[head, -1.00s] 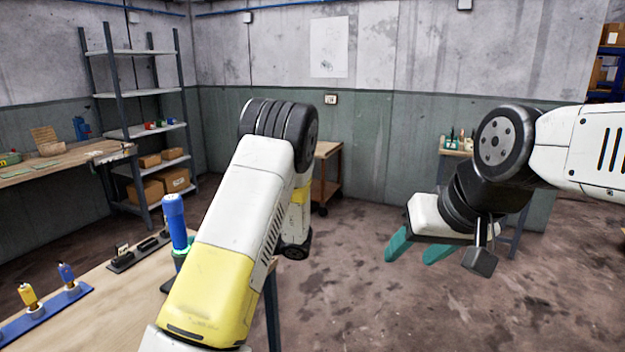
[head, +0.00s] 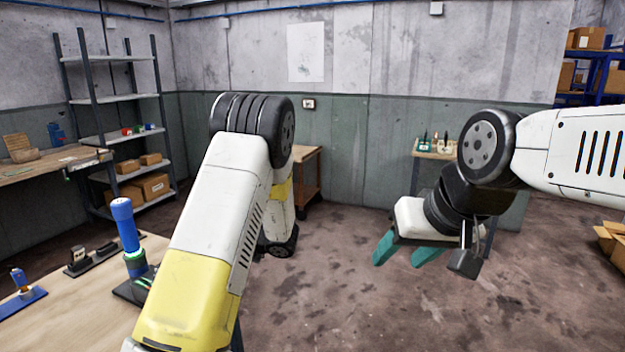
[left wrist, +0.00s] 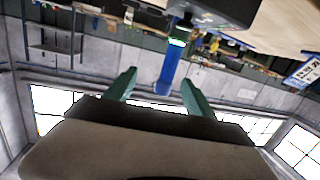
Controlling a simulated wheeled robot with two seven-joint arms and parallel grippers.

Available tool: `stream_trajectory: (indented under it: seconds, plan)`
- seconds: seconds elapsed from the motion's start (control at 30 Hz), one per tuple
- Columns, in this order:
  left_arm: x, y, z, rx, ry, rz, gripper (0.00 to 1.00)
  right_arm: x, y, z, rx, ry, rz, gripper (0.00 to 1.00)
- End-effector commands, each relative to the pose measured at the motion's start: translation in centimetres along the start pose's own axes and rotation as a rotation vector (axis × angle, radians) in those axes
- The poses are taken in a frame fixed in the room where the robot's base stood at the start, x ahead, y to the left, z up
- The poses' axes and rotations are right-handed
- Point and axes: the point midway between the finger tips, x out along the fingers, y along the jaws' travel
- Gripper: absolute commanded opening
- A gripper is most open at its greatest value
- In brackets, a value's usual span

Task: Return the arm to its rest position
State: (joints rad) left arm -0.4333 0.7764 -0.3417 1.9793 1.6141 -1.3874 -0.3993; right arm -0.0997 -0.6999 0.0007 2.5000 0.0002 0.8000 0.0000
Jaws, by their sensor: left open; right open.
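My left arm (head: 206,219), white and yellow, rises from the bottom of the head view and bends away at its black joint. Its gripper is hidden there. In the left wrist view my left gripper (left wrist: 159,80) has its two teal fingers apart. A blue cylinder (left wrist: 169,70) shows between and beyond them, with nothing clearly gripped. My right gripper (head: 402,252) hangs over open floor at the right of the head view, teal fingers apart and empty. The blue cylinder (head: 125,226) stands upright with a glowing green ring on a dark base at the bench's edge.
The wooden bench (head: 90,318) at lower left carries a blue board (head: 22,304) with a small blue-topped piece and dark holders (head: 92,259). A metal shelf (head: 112,138) stands behind. Cardboard boxes (head: 612,240) are at far right. The middle floor is clear.

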Motion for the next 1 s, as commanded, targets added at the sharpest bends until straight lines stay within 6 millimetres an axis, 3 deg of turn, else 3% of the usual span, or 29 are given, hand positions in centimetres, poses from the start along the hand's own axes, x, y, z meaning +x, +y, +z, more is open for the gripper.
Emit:
stream_trajectory:
  seconds: [0.37, 0.53, 0.67, 0.77, 0.83, 0.97, 1.0]
  plan:
    - [-0.6, 4.8, -1.9, -0.114, -0.236, 0.265, 0.63, 0.0, 0.0, 0.0, 0.0, 0.0, 0.0, 0.52]
    - [-3.1, 7.7, -4.4, -0.177, -0.405, 0.488, 0.63, 0.0, 0.0, 0.0, 0.0, 0.0, 0.0, 0.52]
    - [-7.5, 9.1, -7.9, -0.2, -0.569, 0.74, 0.63, 0.0, 0.0, 0.0, 0.0, 0.0, 0.0, 0.52]
    - [-11.9, 8.3, -10.7, -0.172, -0.679, 0.938, 0.63, 0.0, 0.0, 0.0, 0.0, 0.0, 0.0, 0.52]
    - [-14.9, 6.7, -12.4, -0.127, -0.741, 1.066, 0.63, 0.0, 0.0, 0.0, 0.0, 0.0, 0.0, 0.52]
    - [-20.1, 1.5, -14.6, 0.016, -0.826, 1.265, 0.63, 0.0, 0.0, 0.0, 0.0, 0.0, 0.0, 0.52]
    - [-21.3, -0.5, -14.9, 0.075, -0.845, 1.311, 0.63, 0.0, 0.0, 0.0, 0.0, 0.0, 0.0, 0.52]
